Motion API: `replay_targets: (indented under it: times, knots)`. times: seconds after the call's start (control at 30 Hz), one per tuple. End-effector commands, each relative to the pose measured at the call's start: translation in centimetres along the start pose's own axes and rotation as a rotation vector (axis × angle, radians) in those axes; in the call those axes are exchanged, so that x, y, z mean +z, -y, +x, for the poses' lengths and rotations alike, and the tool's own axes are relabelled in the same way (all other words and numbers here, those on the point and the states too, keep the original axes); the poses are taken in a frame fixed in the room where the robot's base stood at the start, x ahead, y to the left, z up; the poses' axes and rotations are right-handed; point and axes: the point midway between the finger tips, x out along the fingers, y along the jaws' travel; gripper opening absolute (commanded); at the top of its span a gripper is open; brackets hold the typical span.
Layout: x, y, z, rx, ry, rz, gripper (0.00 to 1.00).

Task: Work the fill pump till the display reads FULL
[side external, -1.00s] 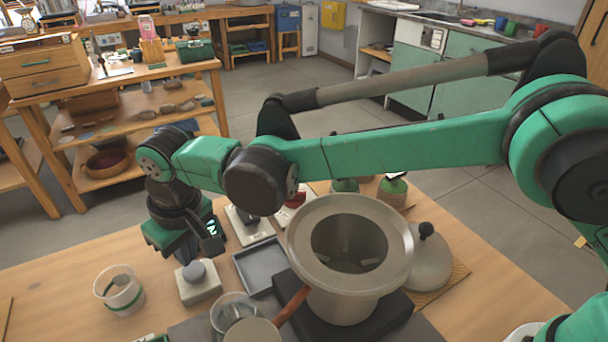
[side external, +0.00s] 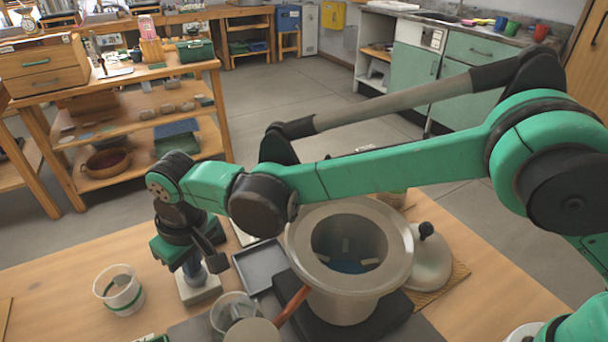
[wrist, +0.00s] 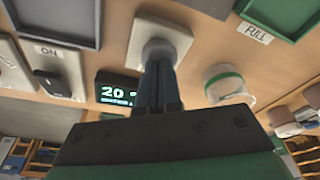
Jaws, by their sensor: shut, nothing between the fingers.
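The fill pump is a pale square block (side external: 200,293) with a round plunger cap on the bench; it also shows in the wrist view (wrist: 159,35). My gripper (side external: 190,272) is shut and empty, pointing down over the pump. Its dark fingertips (wrist: 157,66) reach the plunger area, which they largely hide; I cannot tell how far the plunger is pressed. The display (wrist: 117,90) is left of the fingers in the wrist view and reads 20, with small unreadable text below. The open metal pot (side external: 297,258) shows blue water low inside.
A switch (wrist: 50,84) by an ON label sits left of the display. A FULL label (wrist: 255,33) lies near a green-banded beaker (wrist: 228,87). A grey tray (side external: 261,264) lies between pump and pot. A domed lid (side external: 430,262) rests right of the pot.

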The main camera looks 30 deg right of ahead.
Motion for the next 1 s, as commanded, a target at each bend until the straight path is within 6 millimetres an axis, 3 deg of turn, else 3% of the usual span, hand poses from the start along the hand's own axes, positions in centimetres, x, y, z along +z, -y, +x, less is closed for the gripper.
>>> replay_targets:
  times: [0.57,1.0]
  knots:
    - [0.1,0.0,0.3,0.000,0.000,0.000,0.00]
    - [-0.7,0.0,-3.3,0.000,0.000,0.000,0.00]
